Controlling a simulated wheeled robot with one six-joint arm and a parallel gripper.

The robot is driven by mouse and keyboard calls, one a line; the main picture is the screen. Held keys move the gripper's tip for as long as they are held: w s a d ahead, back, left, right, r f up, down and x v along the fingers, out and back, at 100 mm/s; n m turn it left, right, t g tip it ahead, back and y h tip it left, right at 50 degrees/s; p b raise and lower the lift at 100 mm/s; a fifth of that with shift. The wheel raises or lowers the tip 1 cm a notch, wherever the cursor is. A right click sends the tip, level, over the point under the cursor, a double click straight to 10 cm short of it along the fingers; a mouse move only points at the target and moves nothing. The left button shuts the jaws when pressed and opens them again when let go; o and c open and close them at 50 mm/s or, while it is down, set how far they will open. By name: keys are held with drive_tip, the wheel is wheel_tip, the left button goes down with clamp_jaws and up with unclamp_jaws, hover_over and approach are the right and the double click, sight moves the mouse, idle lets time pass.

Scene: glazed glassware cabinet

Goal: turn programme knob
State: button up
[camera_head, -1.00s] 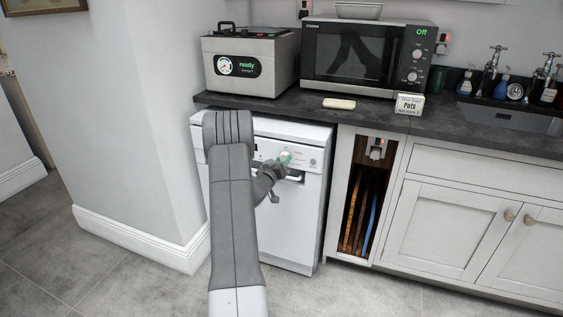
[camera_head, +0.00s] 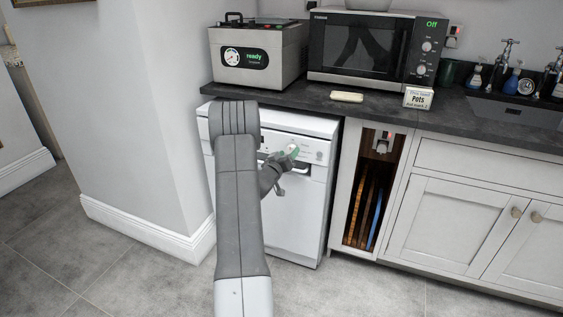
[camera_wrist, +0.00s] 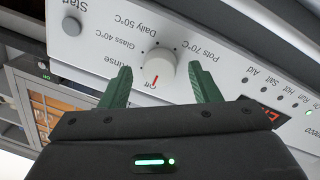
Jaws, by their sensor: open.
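The programme knob (camera_wrist: 160,70) is a round white dial with a red pointer line, on the white dishwasher's front panel. In the wrist view the red line points at the "Off" mark. Other marks around it read Rinse, Glass 40°C, Daily 50°C and Pots 70°C. My gripper (camera_wrist: 160,66) has its two green fingers apart, one on each side of the knob, with gaps showing. I cannot tell how far the fingertips are from the panel. In the head view my gripper (camera_head: 289,155) is at the dishwasher's (camera_head: 296,215) panel and partly hides the knob.
A start button (camera_wrist: 70,25) and a row of indicator lights sit on the same panel. A card reading "Pots" (camera_head: 418,98) stands on the dark worktop (camera_head: 300,99) above. A microwave (camera_head: 365,45) and a grey "ready" appliance (camera_head: 255,60) stand there too.

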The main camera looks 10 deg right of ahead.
drive_tip(key=v, duration=1.3)
drive_tip(key=shift+s, duration=0.15)
drive_tip(key=x, duration=1.4)
drive_tip(key=shift+a, duration=0.1)
drive_tip(key=shift+s, duration=0.1)
